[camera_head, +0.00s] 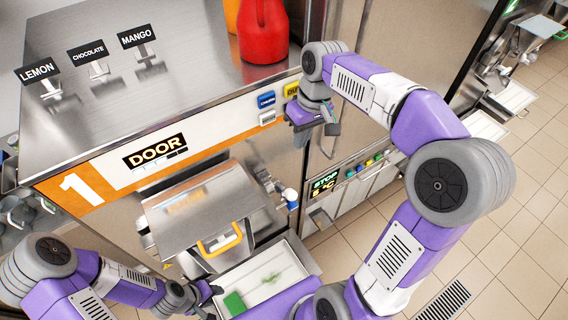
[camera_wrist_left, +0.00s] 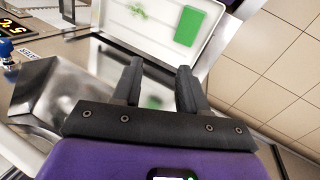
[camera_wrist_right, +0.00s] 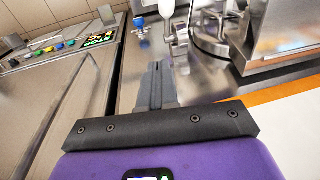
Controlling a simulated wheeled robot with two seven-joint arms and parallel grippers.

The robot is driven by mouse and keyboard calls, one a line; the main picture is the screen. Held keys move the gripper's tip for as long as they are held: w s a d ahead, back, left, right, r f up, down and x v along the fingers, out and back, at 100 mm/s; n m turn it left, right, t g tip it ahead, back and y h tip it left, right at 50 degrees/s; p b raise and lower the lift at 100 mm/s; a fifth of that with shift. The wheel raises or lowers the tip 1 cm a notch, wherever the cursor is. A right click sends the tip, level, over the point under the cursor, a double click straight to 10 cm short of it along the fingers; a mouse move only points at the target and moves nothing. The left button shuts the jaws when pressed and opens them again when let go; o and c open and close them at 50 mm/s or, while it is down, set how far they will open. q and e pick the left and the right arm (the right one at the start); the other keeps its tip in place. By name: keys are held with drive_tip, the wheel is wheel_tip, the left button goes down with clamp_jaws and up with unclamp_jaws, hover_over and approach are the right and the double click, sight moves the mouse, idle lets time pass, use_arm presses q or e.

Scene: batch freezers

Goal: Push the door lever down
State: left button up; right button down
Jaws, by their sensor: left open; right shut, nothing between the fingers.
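The machine front carries a DOOR sign (camera_head: 155,151) above a steel box-shaped door (camera_head: 205,205) with a yellow handle (camera_head: 220,246). A lever-like part with a blue and white end (camera_head: 290,196) sticks out right of the door; blue (camera_wrist_right: 139,22) and white (camera_wrist_right: 167,9) knobs show in the right wrist view. I cannot tell for certain which is the door lever. My right gripper (camera_head: 303,132) is shut and empty, pointing down above and apart from these knobs. My left gripper (camera_head: 212,290) is open and empty low in front of the door, near the tray; its fingers show in the left wrist view (camera_wrist_left: 157,75).
A white tray (camera_head: 310,258) below the door holds a green block (camera_head: 234,303). A neighbouring steel unit with a STOP panel (camera_head: 325,183) stands to the right. A red jug (camera_head: 263,32) and flavour signs sit on top of the machine.

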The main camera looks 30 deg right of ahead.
drive_tip(key=s, duration=0.1)
use_arm(q)
drive_tip(key=shift+s+r, duration=0.1)
drive_tip(key=shift+s, duration=0.2)
use_arm(e)
hover_over(282, 189)
drive_tip(key=s+d, duration=0.2)
wheel_tip(282, 189, down, 13)
drive_tip(key=shift+d+r, duration=0.15)
